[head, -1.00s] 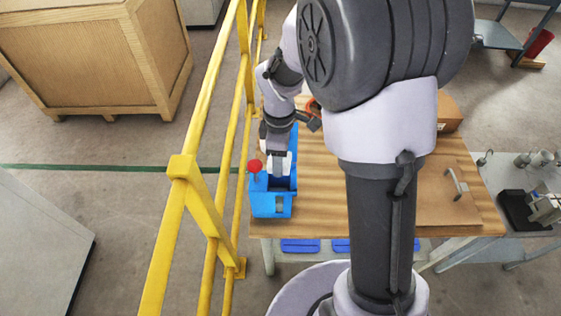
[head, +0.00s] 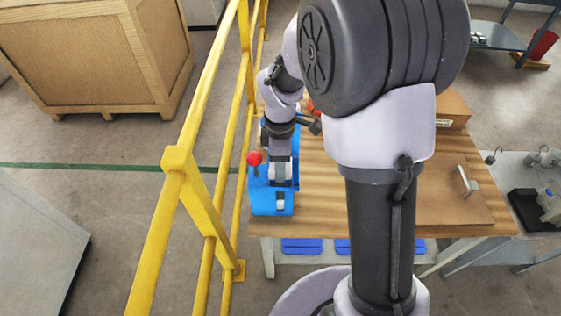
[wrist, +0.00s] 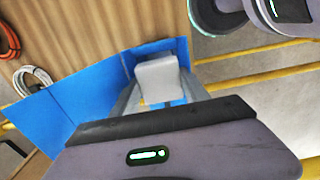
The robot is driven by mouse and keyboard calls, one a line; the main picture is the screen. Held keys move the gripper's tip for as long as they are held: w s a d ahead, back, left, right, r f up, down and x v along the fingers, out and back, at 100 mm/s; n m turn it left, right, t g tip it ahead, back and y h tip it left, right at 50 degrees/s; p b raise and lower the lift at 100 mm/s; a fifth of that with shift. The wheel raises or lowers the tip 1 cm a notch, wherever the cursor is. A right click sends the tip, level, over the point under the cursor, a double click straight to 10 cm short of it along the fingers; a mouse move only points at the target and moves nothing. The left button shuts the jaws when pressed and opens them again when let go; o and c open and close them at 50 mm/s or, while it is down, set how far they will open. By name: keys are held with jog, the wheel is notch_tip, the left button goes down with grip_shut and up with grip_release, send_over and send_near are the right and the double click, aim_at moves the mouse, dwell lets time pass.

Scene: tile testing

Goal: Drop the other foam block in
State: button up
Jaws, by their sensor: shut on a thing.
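My gripper (head: 281,180) points down over the blue container (head: 262,203) at the left end of the wooden table. In the wrist view, a pale grey-white foam block (wrist: 158,78) shows just beyond the dark edge of my gripper, between its fingers, with blue walls (wrist: 90,85) around it. My gripper is shut on this block. The fingertips and the block's lower end are partly hidden, so I cannot tell how far the block is inside the container. A small grey part (head: 281,202) shows at the container's front end.
A red knob (head: 254,158) stands at the container's left side. A yellow railing (head: 185,180) runs close to the left of the table. The wooden table (head: 315,215) is bare in front. Orange and white cable coils (wrist: 38,78) lie beside the container in the wrist view.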

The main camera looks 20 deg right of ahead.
jog(key=o, duration=1.4)
jog(key=shift+r, duration=0.1)
notch_tip(320, 180, up, 17)
jog(key=p, duration=0.7)
jog(key=shift+r, duration=0.2)
